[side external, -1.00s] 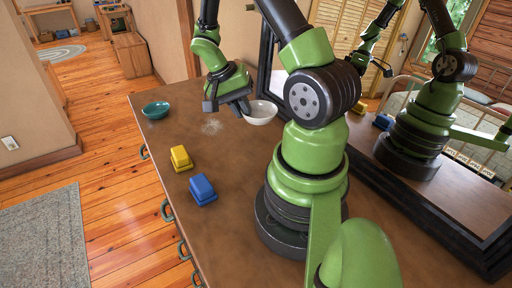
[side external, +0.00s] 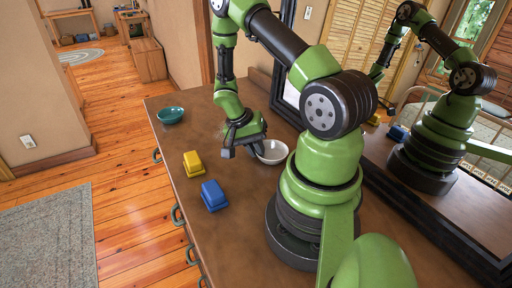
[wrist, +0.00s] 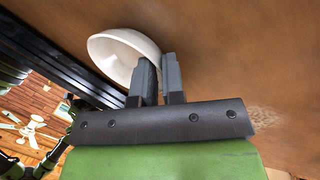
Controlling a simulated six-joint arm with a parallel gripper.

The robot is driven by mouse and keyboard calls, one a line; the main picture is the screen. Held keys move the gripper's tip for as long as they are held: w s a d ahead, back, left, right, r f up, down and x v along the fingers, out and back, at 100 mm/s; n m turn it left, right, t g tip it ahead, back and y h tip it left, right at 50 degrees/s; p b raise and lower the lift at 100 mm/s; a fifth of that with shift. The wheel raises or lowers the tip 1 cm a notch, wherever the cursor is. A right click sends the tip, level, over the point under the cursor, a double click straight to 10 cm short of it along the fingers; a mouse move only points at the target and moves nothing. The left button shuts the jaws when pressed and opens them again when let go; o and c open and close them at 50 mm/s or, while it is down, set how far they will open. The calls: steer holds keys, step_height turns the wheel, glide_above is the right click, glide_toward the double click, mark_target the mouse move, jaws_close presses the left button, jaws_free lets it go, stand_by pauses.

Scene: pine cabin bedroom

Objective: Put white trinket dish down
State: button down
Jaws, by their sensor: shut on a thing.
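The white trinket dish (side external: 273,152) is a small round bowl beside my gripper (side external: 256,149) on the brown dresser top, close to the mirror side. The dish looks tilted in that view. I cannot tell whether its base touches the dresser top.
A teal bowl (side external: 170,115) stands at the far left corner of the dresser top (side external: 150,97). A yellow block (side external: 193,163) and a blue block (side external: 213,194) lie near the front edge. A dark-framed mirror (side external: 440,205) runs along the right. A pale patch (wrist: 262,120) marks the surface.

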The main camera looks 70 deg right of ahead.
steer(key=c, duration=1.5)
jaws_free()
steer(key=shift+f, duration=0.15)
steer(key=w+a+r+n+t, duration=0.25)
steer(key=a+r, duration=0.25)
steer(key=r, duration=0.6)
steer(key=w+a+r+n+t, duration=0.25)
steer(key=a+r, duration=0.25)
steer(key=r, duration=0.7)
steer(key=s+a+r+n+t+y, duration=0.3)
steer(key=s+a+r+n+t, duration=0.3)
steer(key=a, duration=0.5)
steer(key=shift+s+a+r+n+t+y, duration=0.15)
steer(key=shift+s+r+n+t+y, duration=0.2)
steer(key=shift+s+r+n, duration=0.4)
steer(key=shift+w+r, duration=0.1)
steer(key=shift+w, duration=0.1)
